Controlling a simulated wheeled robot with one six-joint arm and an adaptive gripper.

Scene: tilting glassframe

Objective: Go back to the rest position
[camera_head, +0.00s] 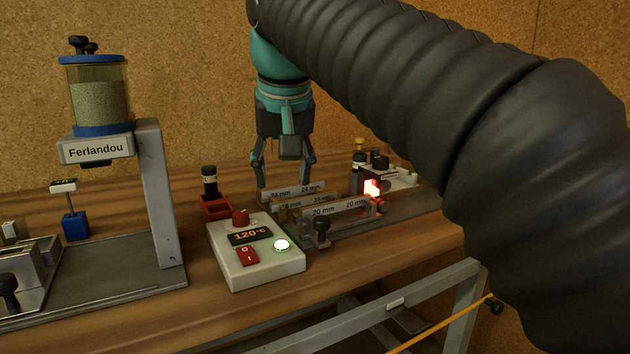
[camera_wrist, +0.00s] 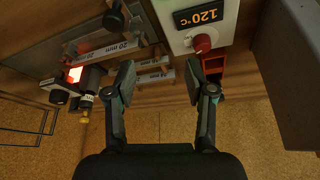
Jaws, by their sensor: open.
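My gripper (camera_head: 284,168) points down above the back of the wooden bench, behind the metal plates marked 20 mm (camera_head: 338,208) and 24 mm (camera_head: 292,190). In the wrist view my gripper (camera_wrist: 160,84) has its two fingers spread apart with nothing held between them. The end of a marked plate (camera_wrist: 155,76) shows between and beyond the fingers. My arm in its dark ribbed sleeve reaches in from the right and hides part of the bench's right side.
A white control box (camera_head: 254,250) reads 120°C and has a lit green-white button. A red holder (camera_head: 214,206) with a dark bottle stands behind it. A red glowing part (camera_head: 372,188) is at the right. The Ferlandou hopper stand (camera_head: 160,200) rises at the left. A cork-like wall (camera_head: 190,60) stands behind.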

